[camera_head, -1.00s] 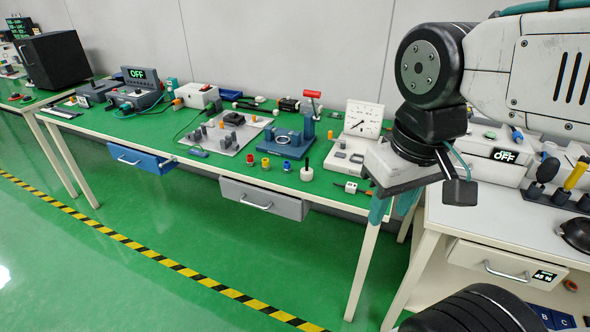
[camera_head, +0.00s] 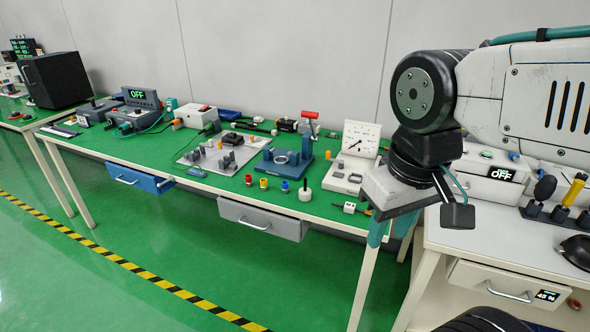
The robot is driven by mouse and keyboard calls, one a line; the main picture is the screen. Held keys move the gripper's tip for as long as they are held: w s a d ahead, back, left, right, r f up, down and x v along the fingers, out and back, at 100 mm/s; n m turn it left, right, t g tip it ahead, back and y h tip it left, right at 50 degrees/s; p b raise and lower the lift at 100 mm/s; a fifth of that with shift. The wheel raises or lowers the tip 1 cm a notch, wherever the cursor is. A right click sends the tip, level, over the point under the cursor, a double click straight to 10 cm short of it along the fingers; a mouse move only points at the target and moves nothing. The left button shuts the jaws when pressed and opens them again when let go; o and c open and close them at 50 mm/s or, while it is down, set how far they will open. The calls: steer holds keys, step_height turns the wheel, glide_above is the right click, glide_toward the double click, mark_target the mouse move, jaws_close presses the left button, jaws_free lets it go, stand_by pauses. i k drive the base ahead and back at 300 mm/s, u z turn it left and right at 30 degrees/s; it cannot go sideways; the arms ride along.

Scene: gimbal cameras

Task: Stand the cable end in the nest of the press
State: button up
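The press stands at the right part of the green bench, with a blue base (camera_head: 284,168), an upright column and a red handle (camera_head: 309,115). A grey ring on its base may be the nest; nothing clearly stands in it. A small white connector with a dark cable (camera_head: 349,208), perhaps the cable end, lies near the bench's front right edge. My gripper (camera_head: 393,222) hangs right of it in the picture, pointing down, with teal fingers partly visible. Its finger gap is unclear, and I see nothing held.
A dial gauge (camera_head: 360,139) stands right of the press. Small red, yellow and blue pieces and a black-tipped white piece (camera_head: 305,193) sit along the front edge. A grey fixture plate (camera_head: 190,158) lies left. A white bench (camera_head: 480,236) stands right, across a gap.

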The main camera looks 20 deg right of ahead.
mark_target(279, 161)
steer(key=z, duration=0.35)
steer(key=k, duration=0.3)
steer(key=u, duration=1.1)
steer(key=i, duration=1.5)
steer(key=z, duration=0.6)
